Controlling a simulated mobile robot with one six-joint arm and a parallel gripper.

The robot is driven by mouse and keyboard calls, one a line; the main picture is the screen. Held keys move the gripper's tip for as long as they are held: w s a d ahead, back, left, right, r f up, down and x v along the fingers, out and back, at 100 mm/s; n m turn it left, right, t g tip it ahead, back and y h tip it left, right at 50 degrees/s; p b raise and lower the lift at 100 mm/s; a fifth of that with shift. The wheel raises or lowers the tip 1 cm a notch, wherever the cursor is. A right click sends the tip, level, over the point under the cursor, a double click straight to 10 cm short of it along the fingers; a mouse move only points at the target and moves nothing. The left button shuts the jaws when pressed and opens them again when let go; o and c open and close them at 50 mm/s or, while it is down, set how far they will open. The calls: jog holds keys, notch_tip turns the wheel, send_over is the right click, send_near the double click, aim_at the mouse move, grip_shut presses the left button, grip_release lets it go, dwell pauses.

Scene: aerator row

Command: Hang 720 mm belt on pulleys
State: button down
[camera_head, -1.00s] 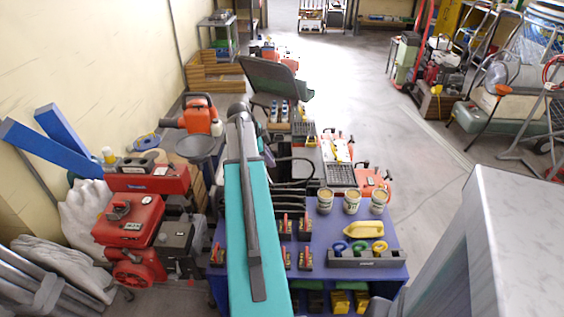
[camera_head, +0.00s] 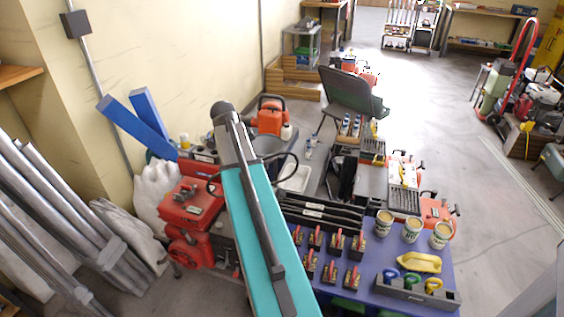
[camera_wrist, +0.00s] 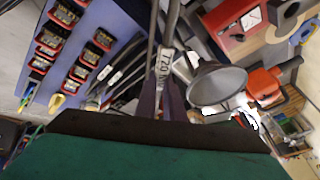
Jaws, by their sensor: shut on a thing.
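My gripper (camera_wrist: 163,97) is shut on a dark belt (camera_wrist: 172,22) with a white tag reading 720 in the wrist view. The tag sits just above the fingertips, and the belt's strands run up out of the frame. In the head view my teal and grey arm hides the gripper. A thin black loop (camera_head: 291,158) shows just right of the arm's far end and looks like part of this belt. Other dark belts with white tags (camera_head: 322,214) lie on the blue bench; they also show in the wrist view (camera_wrist: 118,78). I cannot make out the pulleys in either view.
A red machine (camera_head: 188,207) and grey pipes (camera_head: 50,215) stand at left. A grey funnel (camera_wrist: 217,83) is close to the gripper.

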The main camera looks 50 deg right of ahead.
jog(key=w+a+n, duration=0.1)
jog(key=w+a, duration=0.1)
jog(key=a, duration=0.1)
jog(key=w+a+r+n+t, duration=0.1)
jog(key=w+a, duration=0.1)
jog(key=a, duration=0.2)
jog(key=w+a+r+n, duration=0.1)
jog(key=w+a, duration=0.1)
jog(key=a, duration=0.2)
jog(key=shift+w+r+n, duration=0.25)
jog(key=shift+w+n, duration=0.05)
jog(key=w+a+r+n+t+y, duration=0.1)
jog(key=a+r+n+y, duration=0.1)
jog(key=a+n, duration=0.5)
jog(key=w+a+r+n+t+y, duration=0.1)
jog(key=a+n, duration=0.5)
jog(key=a, duration=0.9)
jog(key=w+a+r+n+t+y, duration=0.1)
jog(key=w+a+r+n+y, duration=0.1)
jog(key=a+n, duration=0.5)
jog(key=shift+w+a+r+n+t+y, duration=0.35)
jog(key=shift+a+r+y, duration=0.7)
jog(key=shift+a, duration=1.35)
jog(key=shift+d+f, duration=0.15)
jog(key=shift+d, duration=0.05)
